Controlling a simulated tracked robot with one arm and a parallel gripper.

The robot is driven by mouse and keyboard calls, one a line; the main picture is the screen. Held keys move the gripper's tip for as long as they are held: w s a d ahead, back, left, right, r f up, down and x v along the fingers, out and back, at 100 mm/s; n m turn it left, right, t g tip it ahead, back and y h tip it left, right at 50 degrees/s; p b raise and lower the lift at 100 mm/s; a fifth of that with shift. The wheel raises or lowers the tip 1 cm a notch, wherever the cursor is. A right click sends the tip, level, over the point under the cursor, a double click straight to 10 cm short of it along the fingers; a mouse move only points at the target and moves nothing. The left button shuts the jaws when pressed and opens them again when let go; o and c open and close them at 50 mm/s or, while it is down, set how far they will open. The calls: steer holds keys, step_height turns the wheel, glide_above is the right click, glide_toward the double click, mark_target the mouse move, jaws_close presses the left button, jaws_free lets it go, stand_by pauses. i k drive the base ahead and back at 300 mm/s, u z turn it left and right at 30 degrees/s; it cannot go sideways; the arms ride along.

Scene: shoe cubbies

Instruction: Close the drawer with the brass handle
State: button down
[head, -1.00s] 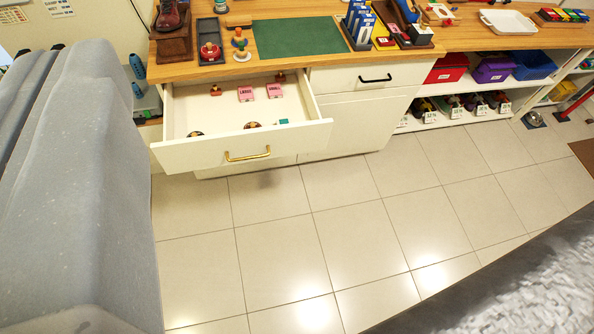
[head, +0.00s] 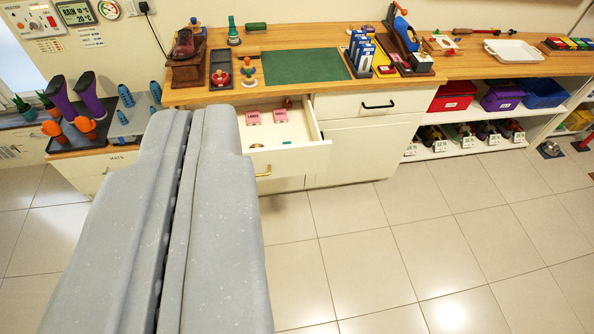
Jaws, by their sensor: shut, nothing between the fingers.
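The white drawer (head: 305,159) with the brass handle (head: 264,172) stands pulled out below the wooden counter. Pink labelled blocks (head: 253,118) and other small items lie inside it. The left part of its front is hidden behind my gripper. My gripper (head: 189,115) fills the left foreground as two large grey fingers side by side, shut, with only a narrow dark seam between them and nothing held. Its tips overlap the drawer's left side in the picture. Whether they touch it cannot be told.
The counter carries a green mat (head: 306,67), a boot on a wooden block (head: 187,60) and a white tray (head: 513,51). A closed drawer with a black handle (head: 378,105) is to the right. Coloured bins (head: 501,95) fill shelves further right. The tiled floor (head: 420,240) is clear.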

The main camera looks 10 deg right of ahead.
mark_target(309, 154)
steer(key=z, duration=0.05)
steer(key=i, duration=1)
steer(key=u, duration=0.05)
